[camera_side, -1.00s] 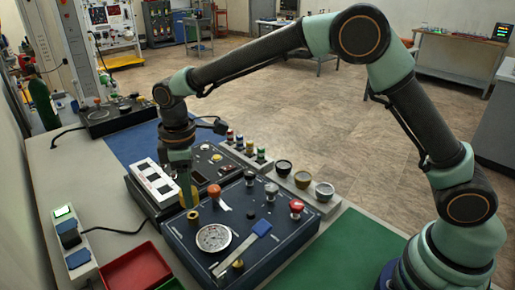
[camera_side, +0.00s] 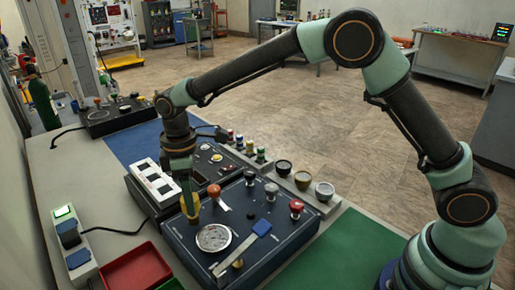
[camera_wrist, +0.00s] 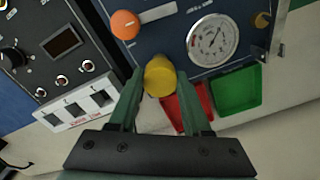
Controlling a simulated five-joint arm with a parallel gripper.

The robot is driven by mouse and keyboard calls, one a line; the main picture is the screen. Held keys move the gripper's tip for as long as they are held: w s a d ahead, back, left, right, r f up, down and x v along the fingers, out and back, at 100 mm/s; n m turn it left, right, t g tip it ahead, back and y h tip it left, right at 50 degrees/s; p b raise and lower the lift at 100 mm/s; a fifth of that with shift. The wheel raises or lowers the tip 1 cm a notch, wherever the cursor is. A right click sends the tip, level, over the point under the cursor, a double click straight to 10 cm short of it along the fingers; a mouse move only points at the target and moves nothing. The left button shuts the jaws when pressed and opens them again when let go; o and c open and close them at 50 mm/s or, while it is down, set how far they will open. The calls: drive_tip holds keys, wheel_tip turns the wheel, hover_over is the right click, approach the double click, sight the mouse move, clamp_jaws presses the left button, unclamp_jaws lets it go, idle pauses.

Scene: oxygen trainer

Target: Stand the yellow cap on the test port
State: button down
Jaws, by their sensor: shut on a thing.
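The yellow cap (camera_side: 190,206) is held between the fingertips of my gripper (camera_side: 187,190), low over the left edge of the dark blue panel. In the wrist view the cap (camera_wrist: 160,76) sits between the two green fingers of my gripper (camera_wrist: 158,80). A small brass-coloured fitting, likely the test port (camera_side: 194,219), shows just below the cap in the side view. It is mostly hidden, and I cannot tell whether the cap touches it. In the wrist view the cap hides what is under it.
The panel (camera_side: 285,238) carries a round gauge (camera_side: 213,237), an orange knob (camera_side: 214,190), a red knob (camera_side: 296,206) and another yellow fitting (camera_side: 238,263). A white switch block (camera_side: 155,184) stands close left. Red (camera_side: 137,267) and green trays lie at the front.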

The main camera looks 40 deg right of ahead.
drive_tip(key=shift+f, duration=0.55)
idle(0.4)
drive_tip(key=shift+f, duration=0.35)
drive_tip(key=shift+f, duration=0.65)
drive_tip(key=shift+f, duration=0.35)
drive_tip(key=shift+f, duration=0.3)
drive_tip(key=shift+c, duration=1.3)
unclamp_jaws()
